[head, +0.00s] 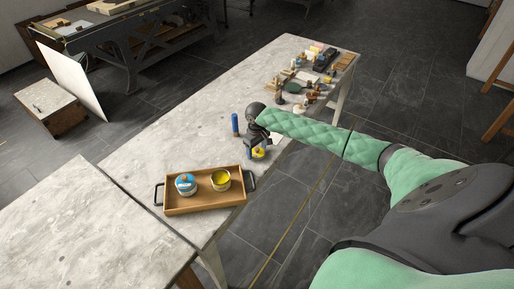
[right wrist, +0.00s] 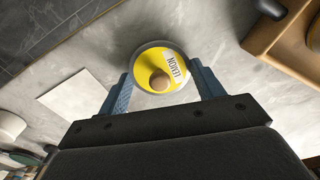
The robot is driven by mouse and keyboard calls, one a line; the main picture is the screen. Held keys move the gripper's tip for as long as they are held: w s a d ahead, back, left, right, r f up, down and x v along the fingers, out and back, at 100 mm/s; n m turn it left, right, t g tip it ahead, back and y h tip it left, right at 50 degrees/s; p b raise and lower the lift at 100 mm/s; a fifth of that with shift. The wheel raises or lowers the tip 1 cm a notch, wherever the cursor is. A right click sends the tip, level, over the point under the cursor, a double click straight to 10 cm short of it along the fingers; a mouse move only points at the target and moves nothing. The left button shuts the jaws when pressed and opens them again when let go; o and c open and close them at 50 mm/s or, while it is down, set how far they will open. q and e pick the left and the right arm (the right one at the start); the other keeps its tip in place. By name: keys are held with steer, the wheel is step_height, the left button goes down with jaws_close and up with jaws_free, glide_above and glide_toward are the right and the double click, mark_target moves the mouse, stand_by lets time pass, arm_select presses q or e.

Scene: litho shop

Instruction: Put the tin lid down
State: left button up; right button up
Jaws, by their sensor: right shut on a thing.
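The tin lid (right wrist: 178,83) is round and yellow, with a wooden knob and a LEMON label. In the head view the lid (head: 259,153) shows yellow under my right gripper (head: 257,146), over the marble-topped table right of the tray. I cannot tell whether it touches the tabletop. An open tin (head: 221,181) with yellow inside stands in the wooden tray (head: 205,207). My left gripper is out of view.
A blue-topped tin (head: 186,185) stands beside the open tin in the tray. A blue cylinder (head: 235,124) stands behind my gripper. A white sheet (right wrist: 76,96) lies near the lid. Several small tools and blocks crowd the table's far end. The table's left part is clear.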

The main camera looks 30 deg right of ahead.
mark_target(257, 148)
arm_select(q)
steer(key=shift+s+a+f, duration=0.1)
arm_select(e)
steer(key=shift+f, duration=0.2)
steer(key=o, duration=1)
steer(key=shift+f, duration=0.1)
steer(key=shift+c, duration=0.2)
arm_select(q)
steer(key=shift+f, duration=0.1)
arm_select(e)
steer(key=shift+r, duration=0.45)
step_height(257, 148, up, 10)
steer(key=b, duration=0.3)
steer(key=shift+f, duration=0.15)
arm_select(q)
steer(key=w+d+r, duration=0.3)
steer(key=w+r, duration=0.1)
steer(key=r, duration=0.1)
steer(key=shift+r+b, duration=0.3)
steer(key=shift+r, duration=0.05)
arm_select(e)
steer(key=shift+r, duration=0.85)
